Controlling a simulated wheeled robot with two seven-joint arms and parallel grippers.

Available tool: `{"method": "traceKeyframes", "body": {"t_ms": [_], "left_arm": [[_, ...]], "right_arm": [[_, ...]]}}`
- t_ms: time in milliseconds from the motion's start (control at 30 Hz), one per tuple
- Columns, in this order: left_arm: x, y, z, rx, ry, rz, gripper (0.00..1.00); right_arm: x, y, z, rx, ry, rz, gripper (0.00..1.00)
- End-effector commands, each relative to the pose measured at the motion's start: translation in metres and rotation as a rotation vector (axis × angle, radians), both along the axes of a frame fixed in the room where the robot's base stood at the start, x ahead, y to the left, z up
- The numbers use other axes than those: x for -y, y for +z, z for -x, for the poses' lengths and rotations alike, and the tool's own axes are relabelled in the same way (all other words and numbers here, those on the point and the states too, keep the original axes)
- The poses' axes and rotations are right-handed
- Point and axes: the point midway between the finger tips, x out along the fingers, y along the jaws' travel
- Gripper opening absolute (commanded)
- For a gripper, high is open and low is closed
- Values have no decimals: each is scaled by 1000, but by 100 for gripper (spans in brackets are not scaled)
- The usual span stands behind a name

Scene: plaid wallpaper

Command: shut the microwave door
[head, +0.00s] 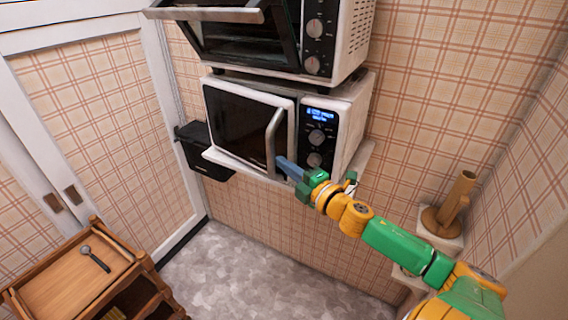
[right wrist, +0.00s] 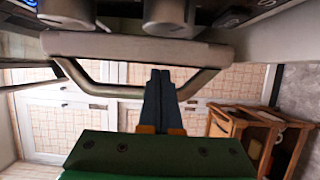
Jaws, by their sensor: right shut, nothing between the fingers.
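The microwave (head: 345,115) is white with a dark glass door (head: 237,122), a pale curved handle (head: 273,138) and a control panel with a lit blue display. The door lies close to the front of the body; I cannot tell whether a small gap is left. My right gripper (head: 282,163) is shut and empty, its fingertips by the lower end of the handle. In the right wrist view, the shut fingers (right wrist: 160,75) point towards the handle (right wrist: 135,48), with knobs above it; contact is unclear. My left gripper is not in view.
A toaster oven (head: 280,35) with its door hanging open stands above the microwave. A black bin-like container (head: 205,150) is at the left. A wooden cart (head: 75,280) with a spoon-like utensil stands lower left, and a wooden holder (head: 447,210) at the right.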

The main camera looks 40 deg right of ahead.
Motion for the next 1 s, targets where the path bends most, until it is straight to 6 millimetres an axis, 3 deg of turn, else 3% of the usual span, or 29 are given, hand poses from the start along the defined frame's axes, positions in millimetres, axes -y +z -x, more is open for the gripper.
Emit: {"method": "traceKeyframes", "body": {"t_ms": [367, 633, 1000], "left_arm": [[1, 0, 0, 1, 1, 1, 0], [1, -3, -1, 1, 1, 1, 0], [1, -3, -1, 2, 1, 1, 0]], "right_arm": [[0, 0, -4, -1, 0, 0, 0], [27, -1, -10, -1, -1, 0, 0], [28, 0, -11, -1, 2, -1, 0]]}}
